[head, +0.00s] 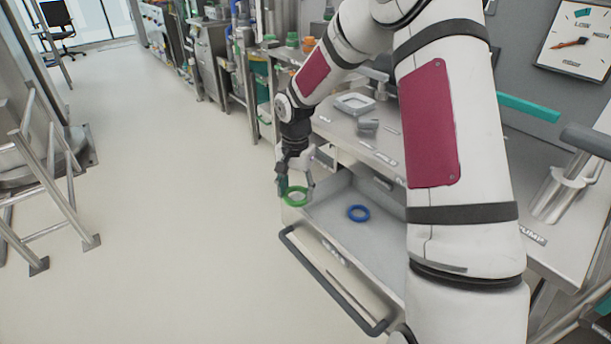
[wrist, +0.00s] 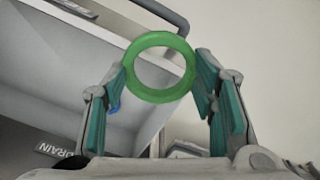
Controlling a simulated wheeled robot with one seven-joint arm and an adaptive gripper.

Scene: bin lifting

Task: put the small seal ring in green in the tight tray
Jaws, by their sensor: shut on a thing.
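The green seal ring (head: 298,204) is held at the fingertips of my gripper (head: 296,184), above the left edge of an open drawer (head: 325,215). In the wrist view the green ring (wrist: 133,84) sits between the two teal finger pads of my gripper (wrist: 160,77), its flat face toward the camera. A blue ring (head: 358,220) lies on the drawer floor; only a small part of a blue ring (wrist: 115,106) shows behind the left finger. A small square light-grey tray (head: 354,111) stands on the counter behind the drawer; I cannot tell whether it is the tight tray.
The drawer's dark handle bar (head: 330,278) runs along its front. A grey block (head: 368,125) sits on the counter near the tray. A metal scoop-like holder (head: 560,195) stands at the right.

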